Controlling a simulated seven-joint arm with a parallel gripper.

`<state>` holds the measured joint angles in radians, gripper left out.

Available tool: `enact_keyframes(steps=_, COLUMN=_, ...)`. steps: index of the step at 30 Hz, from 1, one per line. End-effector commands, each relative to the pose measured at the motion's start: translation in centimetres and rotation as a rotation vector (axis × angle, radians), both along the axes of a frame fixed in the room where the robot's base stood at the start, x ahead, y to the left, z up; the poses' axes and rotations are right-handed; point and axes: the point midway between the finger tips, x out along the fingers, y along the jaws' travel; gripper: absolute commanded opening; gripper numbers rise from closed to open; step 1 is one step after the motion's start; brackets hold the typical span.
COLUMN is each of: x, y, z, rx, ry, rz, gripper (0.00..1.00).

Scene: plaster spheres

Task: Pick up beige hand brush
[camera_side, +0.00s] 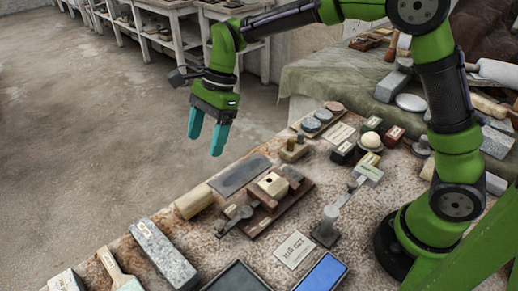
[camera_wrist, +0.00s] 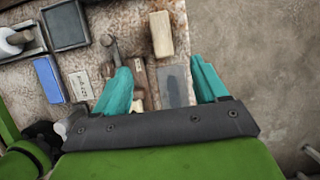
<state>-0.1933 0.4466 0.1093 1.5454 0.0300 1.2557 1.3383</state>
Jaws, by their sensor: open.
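A beige, block-like piece (camera_side: 194,201) lies at the table's left edge in the side view. In the wrist view it (camera_wrist: 160,34) lies beyond the fingertips, between their lines. It may be the beige hand brush, but no bristles show. A flat tool with a beige handle (camera_side: 109,262) and a pale green end lies at the bottom left, cut by the frame. My gripper (camera_side: 204,147) is open and empty, its teal fingers pointing down, raised above and beyond the table's left edge. It also shows in the wrist view (camera_wrist: 160,64).
A dark grey slab (camera_side: 240,175) and a brown wooden board (camera_side: 265,208) with parts on it lie beside the beige piece. A grey stone bar (camera_side: 163,252) lies nearer the camera.

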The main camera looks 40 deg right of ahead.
Motion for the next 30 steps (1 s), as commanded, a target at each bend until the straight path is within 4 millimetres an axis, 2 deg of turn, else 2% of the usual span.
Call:
enact_keyframes(steps=15, x=-0.1, y=3.8, z=-9.2, rx=-0.001, ry=0.004, rz=-0.002, gripper=0.72)
enact_keyframes(steps=23, x=0.0, y=4.5, z=-11.0, rx=-0.001, ry=0.002, rz=-0.003, gripper=0.72)
enact_keyframes(steps=30, x=0.1, y=5.6, z=-14.4, rx=-0.001, ry=0.005, rz=-0.002, gripper=0.72)
